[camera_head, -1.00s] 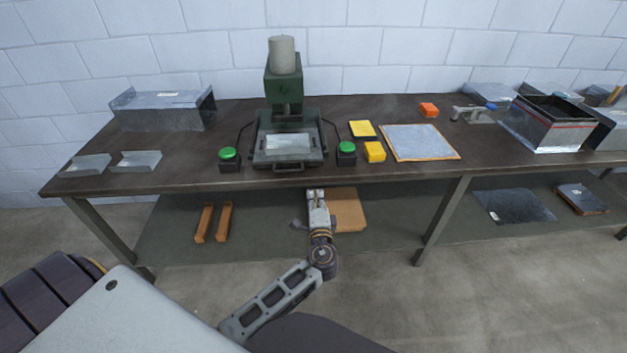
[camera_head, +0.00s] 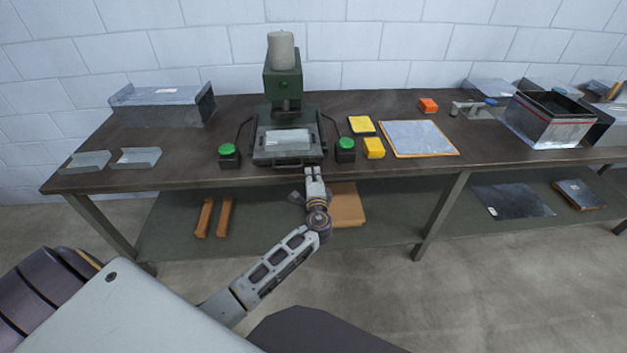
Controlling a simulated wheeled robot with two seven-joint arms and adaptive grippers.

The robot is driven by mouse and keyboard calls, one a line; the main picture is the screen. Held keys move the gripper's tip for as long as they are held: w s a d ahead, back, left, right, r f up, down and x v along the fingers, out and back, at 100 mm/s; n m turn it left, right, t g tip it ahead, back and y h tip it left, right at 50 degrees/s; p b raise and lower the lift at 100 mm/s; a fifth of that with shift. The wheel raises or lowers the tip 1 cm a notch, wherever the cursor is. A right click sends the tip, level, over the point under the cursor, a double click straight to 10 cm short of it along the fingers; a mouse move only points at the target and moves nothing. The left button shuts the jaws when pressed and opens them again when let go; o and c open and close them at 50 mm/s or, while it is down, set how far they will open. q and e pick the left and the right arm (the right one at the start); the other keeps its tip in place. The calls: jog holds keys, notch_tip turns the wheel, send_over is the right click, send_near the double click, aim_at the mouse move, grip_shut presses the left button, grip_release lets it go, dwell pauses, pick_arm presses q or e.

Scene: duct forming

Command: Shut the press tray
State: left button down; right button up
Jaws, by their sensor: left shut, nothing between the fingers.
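The green press (camera_head: 284,82) stands at the back of the bench. Its dark press tray (camera_head: 262,160) sticks out toward me at its foot, with a light metal sheet (camera_head: 288,139) lying in it and a handle on its front. My left gripper (camera_head: 314,170) is shut and empty, just in front of the tray's right front corner near the bench edge. I cannot tell whether its fingertips touch the tray. My right gripper is not in view.
Green button boxes stand left (camera_head: 228,158) and right (camera_head: 345,156) of the tray, close to its sides. A yellow block (camera_head: 374,148) and a framed sheet (camera_head: 419,138) lie further right.

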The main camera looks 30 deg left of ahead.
aim_at(311, 160)
pick_arm(q)
jog(key=shift+x, duration=2.35)
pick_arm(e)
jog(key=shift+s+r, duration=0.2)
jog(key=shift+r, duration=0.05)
pick_arm(q)
jog(key=shift+w, duration=0.1)
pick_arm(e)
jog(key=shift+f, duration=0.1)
